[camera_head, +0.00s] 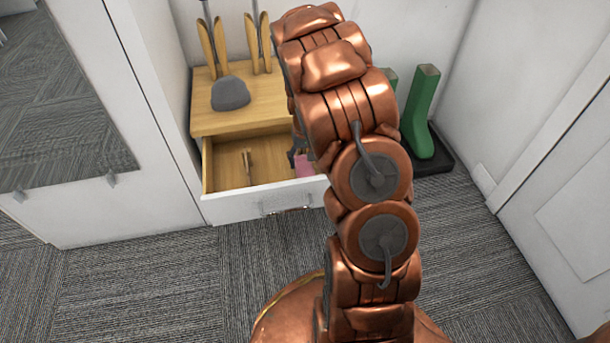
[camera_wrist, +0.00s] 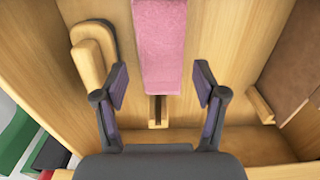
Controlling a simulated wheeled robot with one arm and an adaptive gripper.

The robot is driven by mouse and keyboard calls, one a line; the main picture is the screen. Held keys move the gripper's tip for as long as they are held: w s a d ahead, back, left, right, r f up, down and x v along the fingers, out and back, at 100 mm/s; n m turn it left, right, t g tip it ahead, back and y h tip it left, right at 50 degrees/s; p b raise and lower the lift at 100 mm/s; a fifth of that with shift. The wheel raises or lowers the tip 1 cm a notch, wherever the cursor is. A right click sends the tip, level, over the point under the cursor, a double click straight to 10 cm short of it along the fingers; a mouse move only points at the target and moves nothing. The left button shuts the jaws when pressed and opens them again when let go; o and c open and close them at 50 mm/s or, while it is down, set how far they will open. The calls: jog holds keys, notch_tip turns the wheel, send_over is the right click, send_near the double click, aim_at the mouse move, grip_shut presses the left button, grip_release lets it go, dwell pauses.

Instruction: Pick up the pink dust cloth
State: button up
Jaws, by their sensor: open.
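The pink dust cloth (camera_head: 304,167) lies in the open drawer (camera_head: 264,203), mostly hidden behind my arm in the head view. In the wrist view the cloth (camera_wrist: 161,42) is a long pink strip running from the top edge to the middle. My gripper (camera_wrist: 160,84) is open, with one finger on each side of the cloth's near end. Neither finger visibly touches it. In the head view only a small dark part of the gripper (camera_head: 297,156) shows beside the cloth.
A wooden piece (camera_wrist: 93,60) lies left of the cloth, and a brown flat thing (camera_wrist: 298,65) is at the right. Green boots (camera_head: 421,115) stand at right. Carpet in front is clear.

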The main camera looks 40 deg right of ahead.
aim_at(305, 169)
jog(key=shift+f+b, duration=1.2)
jog(key=shift+f, duration=1.45)
jog(key=shift+c, duration=0.2)
jog(key=c, duration=0.8)
